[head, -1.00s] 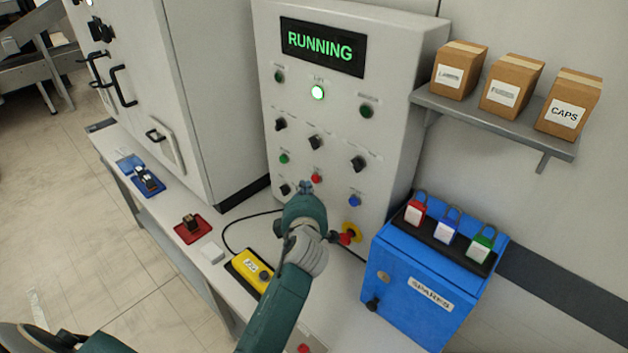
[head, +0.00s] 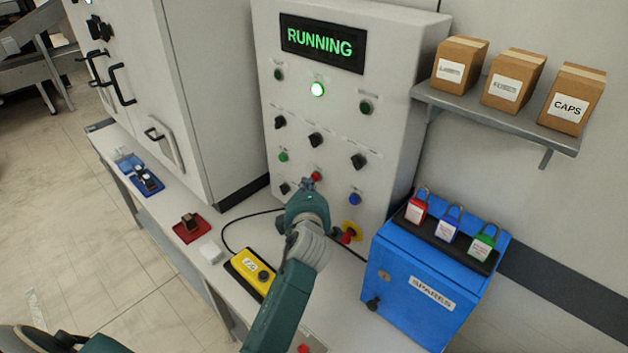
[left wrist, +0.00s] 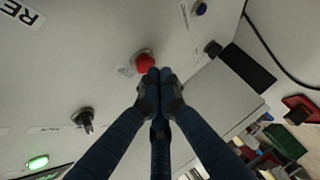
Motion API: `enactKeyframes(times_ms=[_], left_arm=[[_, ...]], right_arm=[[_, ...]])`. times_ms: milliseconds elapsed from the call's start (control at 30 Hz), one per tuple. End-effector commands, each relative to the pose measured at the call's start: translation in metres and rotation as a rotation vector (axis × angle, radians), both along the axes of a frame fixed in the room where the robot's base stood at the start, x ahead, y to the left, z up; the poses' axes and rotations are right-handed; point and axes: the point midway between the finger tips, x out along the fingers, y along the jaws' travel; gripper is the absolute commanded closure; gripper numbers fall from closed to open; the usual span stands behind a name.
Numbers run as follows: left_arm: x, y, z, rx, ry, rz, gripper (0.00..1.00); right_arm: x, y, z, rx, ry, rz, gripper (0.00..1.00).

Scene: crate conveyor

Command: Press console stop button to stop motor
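The grey console (head: 265,60) has a screen (head: 322,43) reading RUNNING in green. A small red button (head: 316,176) is on its lower middle, between a green button and a blue one. It also shows large in the left wrist view (left wrist: 145,62). My left gripper (head: 308,183) is just in front of the console, right by the red button. In the left wrist view, its fingers (left wrist: 160,75) are closed together and empty, with tips beside the button's edge. I cannot tell whether they touch it. The button's label is unreadable.
Black knobs (head: 315,140) and a lit green lamp (head: 317,89) are on the console. A red emergency knob on yellow (head: 347,236) is low right, partly behind my arm. A yellow pendant box (head: 251,272) and a blue SPARES box (head: 415,295) stand on the bench.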

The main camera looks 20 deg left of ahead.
Motion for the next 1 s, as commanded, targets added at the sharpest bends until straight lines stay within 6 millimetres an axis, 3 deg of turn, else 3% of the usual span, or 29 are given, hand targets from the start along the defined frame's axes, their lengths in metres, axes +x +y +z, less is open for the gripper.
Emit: enactKeyframes(times_ms=[1000], left_arm=[[0.0087,-0.0031,0.0003,0.0,-0.001,0.0,1.0]], right_arm=[[-0.0004,-0.0014,-0.0091,-0.001,0.001,0.0,0.66]])
